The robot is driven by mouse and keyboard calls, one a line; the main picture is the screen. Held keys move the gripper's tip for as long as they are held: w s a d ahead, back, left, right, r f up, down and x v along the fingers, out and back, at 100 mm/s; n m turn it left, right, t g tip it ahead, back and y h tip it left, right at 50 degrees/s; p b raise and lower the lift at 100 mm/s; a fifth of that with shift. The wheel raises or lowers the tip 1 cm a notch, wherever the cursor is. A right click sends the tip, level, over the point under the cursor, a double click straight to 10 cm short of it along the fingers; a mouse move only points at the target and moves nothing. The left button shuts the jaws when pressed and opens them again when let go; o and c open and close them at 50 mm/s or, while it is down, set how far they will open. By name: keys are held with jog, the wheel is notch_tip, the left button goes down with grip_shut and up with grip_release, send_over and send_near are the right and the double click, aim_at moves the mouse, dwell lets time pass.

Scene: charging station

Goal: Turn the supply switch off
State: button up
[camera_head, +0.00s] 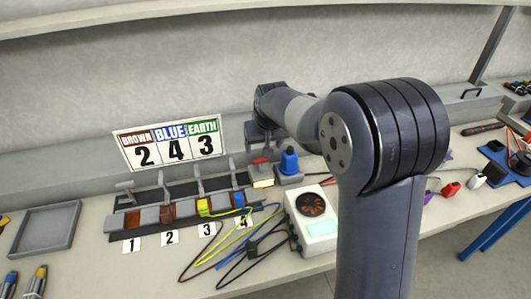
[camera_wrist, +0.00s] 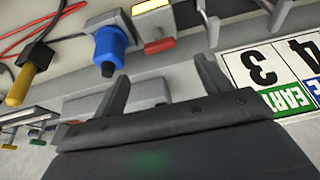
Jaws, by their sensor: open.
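A small grey unit with a red switch part (camera_head: 262,160) and a yellow patch (camera_head: 263,183) stands at the right end of the terminal row, left of a blue plug (camera_head: 290,160). I take it to be the supply switch; its position is unclear. In the wrist view the red part (camera_wrist: 158,46) shows beyond the fingertips, beside the blue plug (camera_wrist: 110,46). My gripper (camera_head: 260,143) hangs above and behind the unit, partly hidden by my arm. In the wrist view my gripper (camera_wrist: 162,72) is open and empty, its fingers apart from the switch.
The terminal row (camera_head: 165,211) with raised levers and coloured wires lies left of the switch. A sign (camera_head: 170,143) reads brown 2, blue 4, earth 3. A white meter box (camera_head: 318,228) stands in front, with loose cables. An empty grey tray (camera_head: 45,242) lies far left.

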aim_at(261, 159)
jog(key=x, duration=0.9)
jog(key=shift+p, duration=0.4)
jog(key=c, duration=1)
